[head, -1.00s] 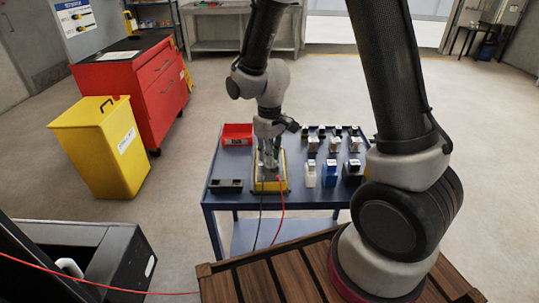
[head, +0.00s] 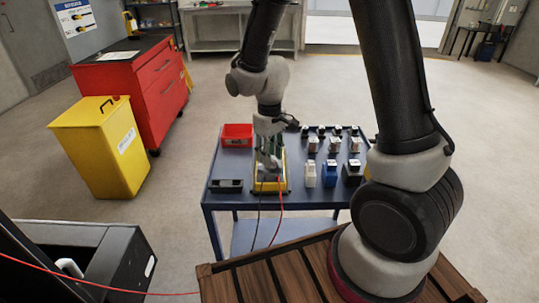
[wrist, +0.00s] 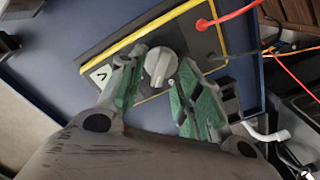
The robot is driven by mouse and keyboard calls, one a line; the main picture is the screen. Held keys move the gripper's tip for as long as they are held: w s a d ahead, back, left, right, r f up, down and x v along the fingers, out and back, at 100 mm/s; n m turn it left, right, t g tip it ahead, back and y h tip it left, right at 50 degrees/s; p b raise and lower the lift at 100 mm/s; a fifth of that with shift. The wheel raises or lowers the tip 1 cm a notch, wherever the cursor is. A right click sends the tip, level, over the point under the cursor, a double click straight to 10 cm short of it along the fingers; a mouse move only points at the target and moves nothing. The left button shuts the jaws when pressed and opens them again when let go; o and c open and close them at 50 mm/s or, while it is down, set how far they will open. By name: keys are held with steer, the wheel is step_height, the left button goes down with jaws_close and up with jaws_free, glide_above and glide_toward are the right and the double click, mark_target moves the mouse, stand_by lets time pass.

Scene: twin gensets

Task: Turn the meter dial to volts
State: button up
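The meter (head: 284,186) is a yellow-edged unit on the blue cart, mostly hidden by my gripper (head: 268,170) in the head view. In the wrist view its dark face (wrist: 188,40) has a yellow border, and a light grey dial (wrist: 158,66) with a raised bar. A white label with a V-like mark (wrist: 100,73) lies left of the dial. My gripper (wrist: 157,88) is open, its green-padded fingers on either side of the dial. The left finger is close to the dial and the right has a small gap; I cannot tell if either touches.
Red and black leads run from the meter; the red plug (wrist: 203,24) is near the fingers. On the blue cart (head: 212,196) are a red bin (head: 237,135), a black tray (head: 226,186) and several small bottles and blocks right of the meter.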

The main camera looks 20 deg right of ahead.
step_height(320, 180, up, 11)
steer(key=shift+r, duration=0.15)
stand_by(0.4)
steer(key=s+d+r+m+t, duration=0.2)
steer(key=s+d+r, duration=0.4)
steer(key=s, duration=0.3)
steer(key=s+d+r+m+t, duration=0.2)
steer(key=s+d+r, duration=0.4)
steer(key=s+d, duration=0.3)
steer(key=shift+s+r+m, duration=0.25)
steer(key=shift+s+m, duration=0.45)
